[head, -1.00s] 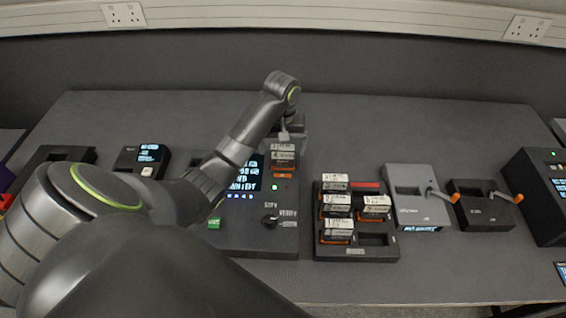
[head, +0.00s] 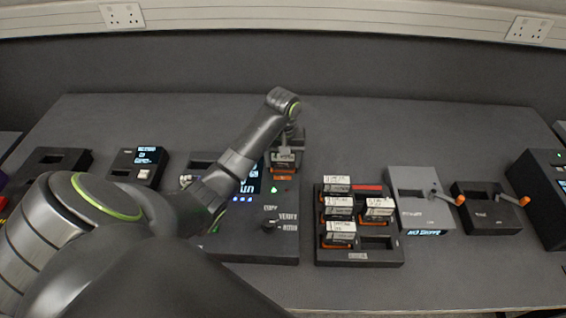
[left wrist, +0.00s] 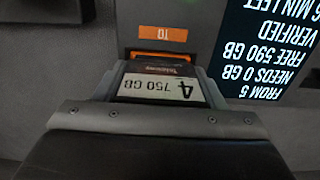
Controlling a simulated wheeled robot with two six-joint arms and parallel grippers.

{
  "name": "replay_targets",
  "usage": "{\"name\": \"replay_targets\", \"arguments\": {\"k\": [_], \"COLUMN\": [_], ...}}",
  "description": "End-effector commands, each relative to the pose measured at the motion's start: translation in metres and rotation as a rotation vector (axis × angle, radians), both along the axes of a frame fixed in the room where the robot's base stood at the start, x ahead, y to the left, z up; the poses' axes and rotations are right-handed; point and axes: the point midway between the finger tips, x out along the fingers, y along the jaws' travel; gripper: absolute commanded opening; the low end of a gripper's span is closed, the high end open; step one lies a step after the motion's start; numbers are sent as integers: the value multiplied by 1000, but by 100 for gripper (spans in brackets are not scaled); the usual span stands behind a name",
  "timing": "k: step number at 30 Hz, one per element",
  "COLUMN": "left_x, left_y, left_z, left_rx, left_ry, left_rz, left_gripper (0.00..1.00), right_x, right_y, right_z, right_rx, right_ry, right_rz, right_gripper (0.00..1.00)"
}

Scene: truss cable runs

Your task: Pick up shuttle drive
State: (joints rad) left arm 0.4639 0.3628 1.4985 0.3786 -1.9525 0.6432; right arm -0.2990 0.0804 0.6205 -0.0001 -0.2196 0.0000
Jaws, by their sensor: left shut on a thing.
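A drive (left wrist: 160,88) with a white label reading "4 750 GB" stands at the orange-marked "TO" slot of the dark copy station (head: 262,249). In the head view it (head: 284,157) shows at the station's upper right, partly hidden by my gripper. My left gripper (head: 289,146) is shut on this drive, with a finger at each side of it in the left wrist view. The drive's lower end is at the slot; I cannot tell how deep it sits. The station's screen reads "FREE 590 GB" and "VERIFIED". My right gripper is out of view.
A dark rack (head: 383,256) to the right holds several labelled drives and has an empty bay at its front right. Beyond it stand a grey device (head: 409,178) and a black device (head: 482,218), both with orange-tipped levers. A small screen unit (head: 127,166) stands left.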

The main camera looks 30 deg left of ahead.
Motion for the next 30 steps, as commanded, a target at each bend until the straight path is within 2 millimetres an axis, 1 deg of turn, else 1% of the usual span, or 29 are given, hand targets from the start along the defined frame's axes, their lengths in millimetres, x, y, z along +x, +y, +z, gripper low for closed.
{"name": "replay_targets", "arguments": {"k": [1, 3, 10, 13, 17, 19, 30], "left_x": [0, 0, 1, 1, 1, 2, 1], "left_y": [0, 0, 0, 0, 0, 1, 0], "left_z": [0, 0, 2, 5, 18, 29, 78], "left_rx": [1, 1, 1, 1, 1, 2, 0], "left_ry": [-1, -1, -2, -4, -4, -7, -2], "left_rz": [0, 0, 0, 0, -1, -1, 0], "left_gripper": [39, 31, 31, 31, 31, 31, 31], "right_x": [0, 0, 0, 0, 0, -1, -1], "right_y": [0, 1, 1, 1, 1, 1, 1], "right_z": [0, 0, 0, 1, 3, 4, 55], "right_rx": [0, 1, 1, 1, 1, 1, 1], "right_ry": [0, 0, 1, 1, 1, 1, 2], "right_rz": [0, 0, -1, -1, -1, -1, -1], "right_gripper": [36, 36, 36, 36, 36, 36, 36]}}
